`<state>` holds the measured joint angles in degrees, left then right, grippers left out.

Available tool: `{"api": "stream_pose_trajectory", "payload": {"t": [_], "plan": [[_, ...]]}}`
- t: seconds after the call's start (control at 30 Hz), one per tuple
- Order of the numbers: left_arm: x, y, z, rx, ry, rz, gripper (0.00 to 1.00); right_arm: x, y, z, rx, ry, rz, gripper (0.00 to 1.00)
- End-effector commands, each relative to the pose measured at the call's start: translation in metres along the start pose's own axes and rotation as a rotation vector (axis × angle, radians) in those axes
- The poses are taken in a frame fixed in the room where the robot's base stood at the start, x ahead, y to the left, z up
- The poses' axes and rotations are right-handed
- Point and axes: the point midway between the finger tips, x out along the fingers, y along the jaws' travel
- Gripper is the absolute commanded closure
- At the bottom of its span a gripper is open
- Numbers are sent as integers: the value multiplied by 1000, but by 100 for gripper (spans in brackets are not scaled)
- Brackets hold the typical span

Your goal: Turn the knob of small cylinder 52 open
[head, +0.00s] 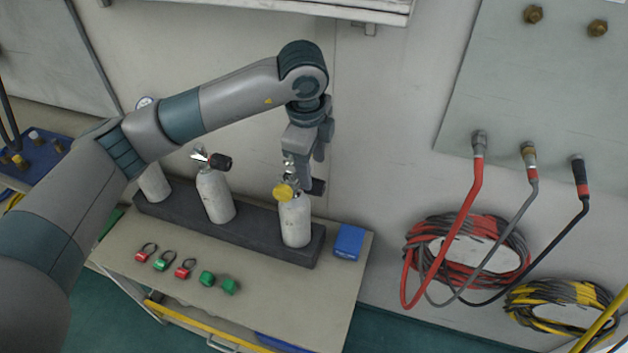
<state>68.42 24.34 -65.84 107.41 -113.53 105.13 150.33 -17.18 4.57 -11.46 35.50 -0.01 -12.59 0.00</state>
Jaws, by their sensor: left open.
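Three small white cylinders stand upright in a dark rack (262,238) on the bench. The right one (295,222) has a yellow cap (284,191) at its valve and a dark knob (319,187) on the valve's right side. The middle one (216,198) has a black and red knob (220,162). The left one (154,185) is partly hidden behind my left arm. No number is readable, so I cannot tell which is 52. My left gripper (304,186) is open, pointing down at the right cylinder's valve beside the dark knob; contact cannot be told. My right gripper is out of view.
A blue box (349,242) sits right of the rack. Red, grey and black hoses (470,215) hang from the wall panel at right. A shelf (300,10) overhangs above.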

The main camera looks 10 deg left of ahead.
Motion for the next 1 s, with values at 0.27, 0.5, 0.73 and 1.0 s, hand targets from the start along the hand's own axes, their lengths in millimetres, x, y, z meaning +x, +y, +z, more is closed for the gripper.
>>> {"api": "stream_pose_trajectory", "payload": {"t": [0.27,0.5,0.73,1.0], "plan": [[30,1,0,0,0,4,50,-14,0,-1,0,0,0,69],[58,0,0,0,1,2,50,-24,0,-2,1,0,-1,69],[68,0,0,1,1,0,50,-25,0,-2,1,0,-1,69],[68,0,0,1,2,0,67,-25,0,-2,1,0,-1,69]]}}
